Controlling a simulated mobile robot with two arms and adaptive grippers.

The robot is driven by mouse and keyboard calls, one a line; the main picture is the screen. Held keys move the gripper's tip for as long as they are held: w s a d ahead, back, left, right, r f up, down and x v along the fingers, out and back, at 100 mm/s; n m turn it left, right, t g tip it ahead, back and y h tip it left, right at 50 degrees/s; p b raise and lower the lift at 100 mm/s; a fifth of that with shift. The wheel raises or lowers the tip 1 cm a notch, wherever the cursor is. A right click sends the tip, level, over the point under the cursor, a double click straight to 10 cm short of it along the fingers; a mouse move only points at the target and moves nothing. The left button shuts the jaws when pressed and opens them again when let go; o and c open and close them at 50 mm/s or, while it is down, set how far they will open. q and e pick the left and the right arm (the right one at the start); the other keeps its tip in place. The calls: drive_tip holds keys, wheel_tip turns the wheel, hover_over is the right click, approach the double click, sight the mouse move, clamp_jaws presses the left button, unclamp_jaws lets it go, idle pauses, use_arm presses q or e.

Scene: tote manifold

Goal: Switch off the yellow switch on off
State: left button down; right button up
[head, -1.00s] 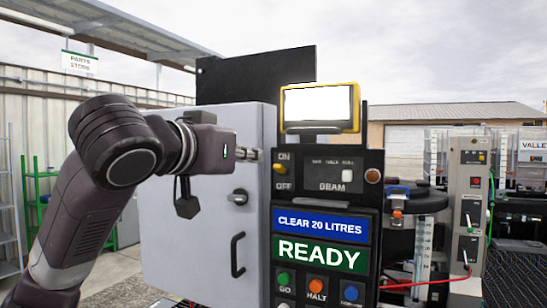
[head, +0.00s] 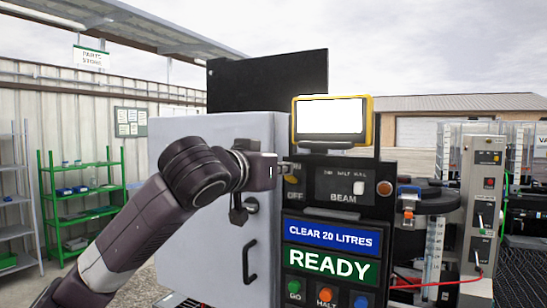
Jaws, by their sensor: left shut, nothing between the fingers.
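The yellow switch (head: 292,180) sits on the upper left of the dark control panel, between an ON label, partly hidden, and an OFF label. It is small, and I cannot tell which way it is set. My left gripper (head: 281,170) is shut and empty. Its tips are right at the left edge of the panel, beside the switch and in front of part of the ON label. I cannot tell whether they touch the switch. My right gripper is not in view.
A grey cabinet door (head: 235,265) with a black handle stands left of the panel. A yellow-framed screen (head: 331,119) is above.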

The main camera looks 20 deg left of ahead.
use_arm(q)
drive_tip(key=shift+w, duration=0.55)
drive_tip(key=shift+f, duration=0.15)
